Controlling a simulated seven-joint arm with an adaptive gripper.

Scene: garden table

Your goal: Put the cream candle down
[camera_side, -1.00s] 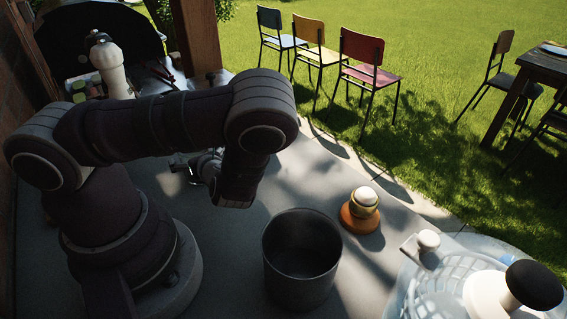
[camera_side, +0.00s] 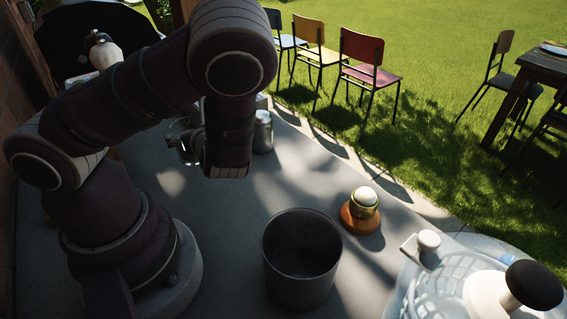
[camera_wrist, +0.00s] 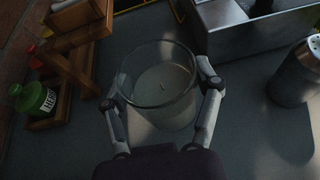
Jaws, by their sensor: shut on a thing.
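The cream candle (camera_wrist: 160,84) sits in a clear glass in the middle of the wrist view, its wick facing up. My gripper (camera_wrist: 160,95) is shut around the glass, one finger on each side. In the side view my gripper (camera_side: 186,144) shows only in part behind my arm, with some of the glass at its left. I cannot tell whether the base of the glass touches the table (camera_side: 230,225).
A metal shaker (camera_side: 263,132) stands just right of my gripper. A wooden rack (camera_wrist: 75,60) with a green bottle (camera_wrist: 38,99) is on the wrist view's left. A metal box (camera_wrist: 240,25) is behind the candle. A dark pot (camera_side: 302,255) and an orange-based jar (camera_side: 361,212) stand nearer.

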